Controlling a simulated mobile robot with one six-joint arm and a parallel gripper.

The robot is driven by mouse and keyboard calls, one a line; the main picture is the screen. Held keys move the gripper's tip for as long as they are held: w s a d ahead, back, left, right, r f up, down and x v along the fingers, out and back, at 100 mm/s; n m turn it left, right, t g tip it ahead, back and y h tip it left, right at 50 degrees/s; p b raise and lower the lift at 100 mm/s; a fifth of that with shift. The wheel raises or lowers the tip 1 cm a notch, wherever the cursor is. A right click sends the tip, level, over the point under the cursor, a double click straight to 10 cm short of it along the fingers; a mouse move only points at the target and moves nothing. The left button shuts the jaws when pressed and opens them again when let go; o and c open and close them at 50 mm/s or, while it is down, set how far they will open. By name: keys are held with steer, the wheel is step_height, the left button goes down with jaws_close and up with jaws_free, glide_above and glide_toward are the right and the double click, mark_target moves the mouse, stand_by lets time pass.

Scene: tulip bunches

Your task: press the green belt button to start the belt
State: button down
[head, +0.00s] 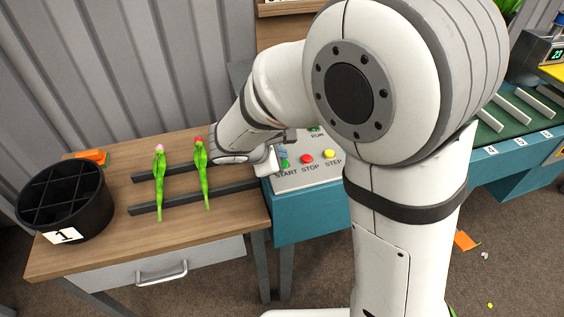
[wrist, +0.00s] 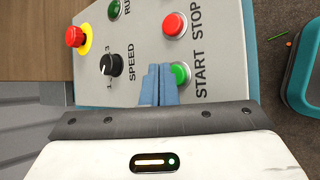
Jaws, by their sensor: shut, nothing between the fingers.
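The green START button (wrist: 181,73) sits on a light grey control panel (wrist: 215,75), beside its START label. It also shows in the head view (head: 285,164), partly hidden by my gripper. My gripper (wrist: 158,80) is shut and empty, its blue fingertips just beside the green button in the wrist view. I cannot tell whether the tips touch the panel. In the head view my gripper (head: 281,153) is over the panel's left end, partly covered by my arm.
The red STOP button (wrist: 175,24), black speed knob (wrist: 110,65) and red emergency button (wrist: 75,37) are close by. A yellow STEP button (head: 330,154) is farther right. Left, a wooden table (head: 110,255) holds two tulips (head: 159,185) on dark rails and a black divided bucket (head: 98,215).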

steer(key=shift+f, duration=0.2)
stand_by(0.5)
steer(key=shift+f+b, duration=0.3)
steer(key=shift+b, duration=0.25)
